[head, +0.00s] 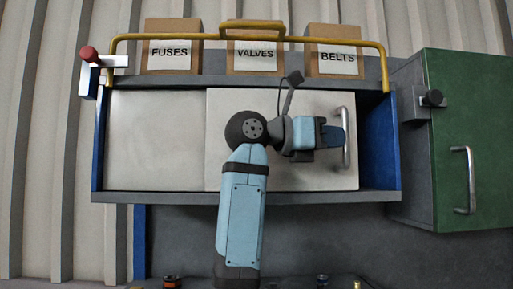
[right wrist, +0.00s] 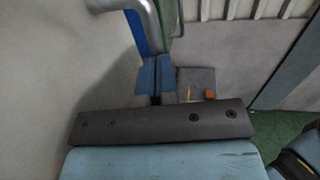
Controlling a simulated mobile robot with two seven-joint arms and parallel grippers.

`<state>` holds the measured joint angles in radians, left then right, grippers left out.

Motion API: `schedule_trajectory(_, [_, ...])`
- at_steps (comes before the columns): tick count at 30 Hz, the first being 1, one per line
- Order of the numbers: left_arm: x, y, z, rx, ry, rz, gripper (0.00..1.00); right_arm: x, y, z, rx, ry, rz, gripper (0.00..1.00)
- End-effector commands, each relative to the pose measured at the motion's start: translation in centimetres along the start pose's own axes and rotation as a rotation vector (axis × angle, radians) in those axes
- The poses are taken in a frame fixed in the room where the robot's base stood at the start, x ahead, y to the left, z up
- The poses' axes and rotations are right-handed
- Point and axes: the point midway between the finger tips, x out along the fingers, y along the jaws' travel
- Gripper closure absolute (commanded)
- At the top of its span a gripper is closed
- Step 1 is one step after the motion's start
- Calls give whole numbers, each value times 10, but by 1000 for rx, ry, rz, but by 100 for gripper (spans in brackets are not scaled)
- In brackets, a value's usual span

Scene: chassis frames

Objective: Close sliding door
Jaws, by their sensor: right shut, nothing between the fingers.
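The sliding door (head: 285,180) is a pale panel in a blue-sided cabinet, in front of a second pale panel (head: 150,140) on the left. A strip of blue shows between the door's right edge and the cabinet's right side. Its upright silver handle (head: 345,150) is near that right edge. My right gripper (head: 335,136) is shut and empty, its tips at the left side of the handle. In the right wrist view the shut blue fingers (right wrist: 155,75) point toward the silver handle (right wrist: 145,12); contact is unclear. My left gripper is not in view.
Boxes labelled FUSES (head: 170,65), VALVES (head: 253,65) and BELTS (head: 335,65) stand on top behind a yellow rail (head: 300,38). A red knob (head: 88,54) is at upper left. A green door (head: 480,120) with its own handle stands at right.

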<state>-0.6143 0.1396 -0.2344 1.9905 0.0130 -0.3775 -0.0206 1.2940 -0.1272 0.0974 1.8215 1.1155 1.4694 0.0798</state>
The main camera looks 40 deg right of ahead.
Motion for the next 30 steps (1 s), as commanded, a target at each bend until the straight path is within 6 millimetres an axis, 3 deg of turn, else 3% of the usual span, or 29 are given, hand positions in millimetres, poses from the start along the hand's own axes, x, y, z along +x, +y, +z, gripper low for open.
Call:
schedule_trajectory(6, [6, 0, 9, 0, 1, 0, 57, 52, -11, -2, 3, 3, -1, 100])
schedule_trajectory(12, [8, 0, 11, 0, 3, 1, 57, 78, -16, 0, 1, 0, 0, 100])
schedule_trajectory(30, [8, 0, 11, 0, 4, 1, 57, 87, -17, 1, 1, -1, -1, 100])
